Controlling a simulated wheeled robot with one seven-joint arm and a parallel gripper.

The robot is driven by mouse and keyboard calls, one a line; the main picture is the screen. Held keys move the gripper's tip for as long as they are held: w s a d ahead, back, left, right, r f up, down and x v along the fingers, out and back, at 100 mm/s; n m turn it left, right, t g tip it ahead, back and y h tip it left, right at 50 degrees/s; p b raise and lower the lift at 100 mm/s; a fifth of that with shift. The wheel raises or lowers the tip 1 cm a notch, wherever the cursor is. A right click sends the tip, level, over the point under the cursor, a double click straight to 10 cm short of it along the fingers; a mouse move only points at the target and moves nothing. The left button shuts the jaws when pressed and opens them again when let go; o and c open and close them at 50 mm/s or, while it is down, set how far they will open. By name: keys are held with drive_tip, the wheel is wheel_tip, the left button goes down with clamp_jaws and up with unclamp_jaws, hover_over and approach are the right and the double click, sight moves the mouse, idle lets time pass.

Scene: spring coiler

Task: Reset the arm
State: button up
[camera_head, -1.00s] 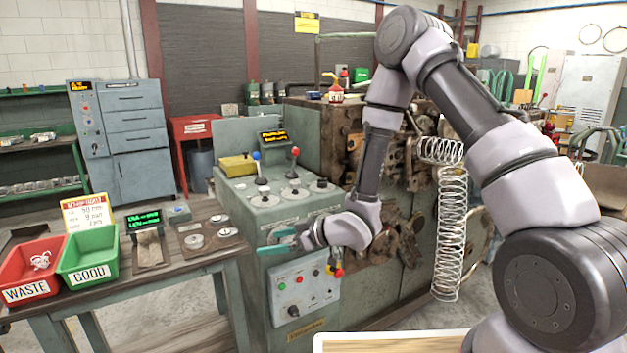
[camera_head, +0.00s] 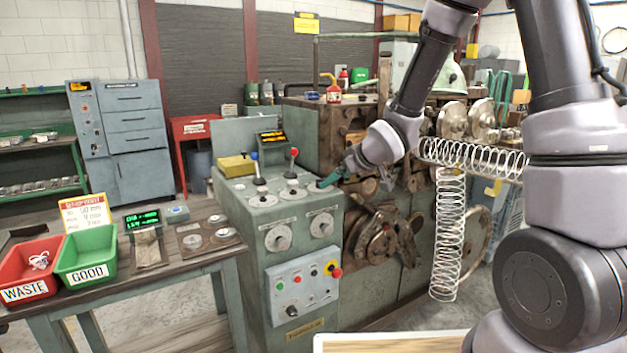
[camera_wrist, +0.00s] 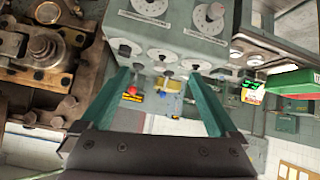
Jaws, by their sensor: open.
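My gripper (camera_head: 332,180) is in front of the spring coiler (camera_head: 335,290), beside the right end of its sloped control top. Its teal fingers point left and down in the head view. In the wrist view the gripper (camera_wrist: 163,88) has its two fingers wide apart with nothing between them. The red-knobbed lever (camera_wrist: 133,90) and the dials (camera_wrist: 150,7) show beyond the fingers. My arm is raised and bent, with the forearm passing in front of the machine's upper right part.
A bench at left holds a red WASTE bin (camera_head: 28,291), a green GOOD bin (camera_head: 88,272) and a small green display (camera_head: 143,219). An oil can (camera_head: 334,95) stands on the machine. The floor at left is open.

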drive_tip(key=s+d+r+m+h, duration=0.2)
drive_tip(key=s+d+r+m, duration=0.2)
drive_tip(key=d+r, duration=0.35)
drive_tip(key=s+d+r+m+h, duration=0.3)
drive_tip(key=s+d+r, duration=0.2)
drive_tip(key=d+r, duration=0.25)
drive_tip(key=s+d+r+m, duration=0.1)
drive_tip(key=s+r+m, duration=0.1)
drive_tip(key=s, duration=0.6)
drive_tip(key=s+d+r+m+g+y, duration=0.1)
drive_tip(key=s+d+r+m, duration=0.1)
drive_tip(key=s, duration=0.6)
drive_tip(key=shift+r+m, duration=0.55)
drive_tip(key=shift+m, duration=0.25)
